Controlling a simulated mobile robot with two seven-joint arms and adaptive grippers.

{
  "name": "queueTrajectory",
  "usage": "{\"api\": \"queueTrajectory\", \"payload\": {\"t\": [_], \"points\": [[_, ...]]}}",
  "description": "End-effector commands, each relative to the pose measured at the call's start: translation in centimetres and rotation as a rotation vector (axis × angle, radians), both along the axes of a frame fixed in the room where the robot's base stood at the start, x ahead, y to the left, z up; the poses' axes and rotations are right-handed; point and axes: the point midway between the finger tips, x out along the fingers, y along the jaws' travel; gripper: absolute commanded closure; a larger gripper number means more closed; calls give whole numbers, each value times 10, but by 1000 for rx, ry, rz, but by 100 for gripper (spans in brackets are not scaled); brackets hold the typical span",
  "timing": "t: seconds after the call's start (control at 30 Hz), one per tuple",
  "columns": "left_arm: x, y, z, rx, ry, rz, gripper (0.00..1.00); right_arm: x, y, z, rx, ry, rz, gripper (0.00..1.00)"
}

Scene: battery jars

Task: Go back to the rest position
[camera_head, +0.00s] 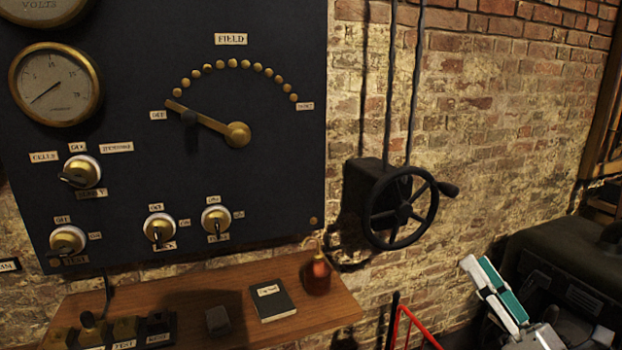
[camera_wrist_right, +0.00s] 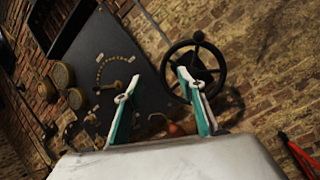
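My right gripper (camera_head: 478,265) is at the lower right of the head view, with teal and white fingers. In the right wrist view its fingers (camera_wrist_right: 155,87) stand well apart with nothing held between them. In the head view it is in front of the brick wall, to the right of and below the black handwheel (camera_head: 401,208), touching nothing that I can see. My left gripper is not in view.
A dark switchboard panel (camera_head: 150,130) with gauges, knobs and a brass field lever (camera_head: 210,122) hangs on the wall. Below it a wooden shelf (camera_head: 340,308) bears a dark notebook (camera_head: 272,300) and a red-brown bottle (camera_head: 317,272). A red frame (camera_head: 412,322) stands left of my right gripper.

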Motion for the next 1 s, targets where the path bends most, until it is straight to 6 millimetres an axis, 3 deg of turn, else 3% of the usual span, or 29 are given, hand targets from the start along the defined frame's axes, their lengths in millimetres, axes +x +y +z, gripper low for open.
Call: {"api": "queueTrajectory", "payload": {"t": [0.27, 0.4, 0.6, 0.83, 1.0], "points": [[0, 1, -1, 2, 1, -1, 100, -14, 32, -70, -614, -151, -216, 60], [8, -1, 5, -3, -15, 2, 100, -24, 51, -119, -1013, -249, -326, 60], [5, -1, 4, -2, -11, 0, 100, -43, 74, -199, -1637, -417, -429, 60], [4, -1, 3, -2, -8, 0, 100, -77, 90, -298, -2349, -677, -391, 60], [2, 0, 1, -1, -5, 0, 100, -113, 96, -370, -2824, -968, -210, 60]]}}
